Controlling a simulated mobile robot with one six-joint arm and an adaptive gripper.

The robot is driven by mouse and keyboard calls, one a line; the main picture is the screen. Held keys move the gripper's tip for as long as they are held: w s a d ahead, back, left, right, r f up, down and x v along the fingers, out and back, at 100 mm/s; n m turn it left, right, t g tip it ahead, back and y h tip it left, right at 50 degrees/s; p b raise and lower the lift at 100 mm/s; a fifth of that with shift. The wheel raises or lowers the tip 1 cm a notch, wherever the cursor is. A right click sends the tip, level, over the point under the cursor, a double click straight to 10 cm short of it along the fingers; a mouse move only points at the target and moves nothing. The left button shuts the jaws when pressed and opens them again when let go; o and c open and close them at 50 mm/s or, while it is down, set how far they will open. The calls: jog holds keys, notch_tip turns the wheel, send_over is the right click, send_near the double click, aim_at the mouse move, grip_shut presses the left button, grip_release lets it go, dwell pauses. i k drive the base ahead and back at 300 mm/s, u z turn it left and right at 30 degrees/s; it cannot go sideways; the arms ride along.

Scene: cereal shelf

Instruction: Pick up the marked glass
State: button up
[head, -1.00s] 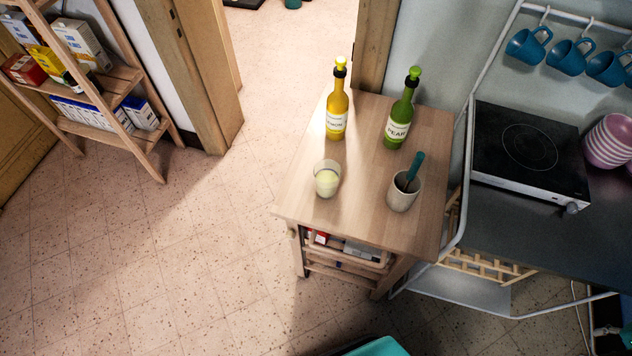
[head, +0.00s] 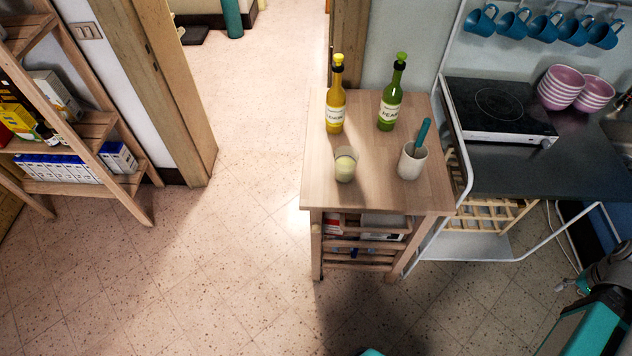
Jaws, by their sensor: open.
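A small clear glass (head: 345,166) with pale yellow contents stands upright on the wooden trolley top (head: 375,190), near its front left. No separate mark on it can be made out. A yellow bottle (head: 335,100) and a green bottle (head: 391,100) stand behind it. A pale cup (head: 411,163) with a teal utensil in it stands to its right, apart from it. Parts of my arm show at the lower right and bottom edge. My gripper cannot be made out in the head view.
A dark counter (head: 510,170) with a hob (head: 498,108) and pink striped bowls (head: 562,86) is at the right. Blue mugs (head: 480,20) hang above it. A wooden shelf (head: 95,125) with boxes stands at the left. The floor (head: 200,270) between shelf and trolley is clear.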

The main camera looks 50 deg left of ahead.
aim_at(346, 157)
jog(key=z, duration=0.05)
jog(key=k, duration=1.55)
jog(key=u, duration=1.6)
jog(key=i, duration=1)
jog(key=u, duration=0.05)
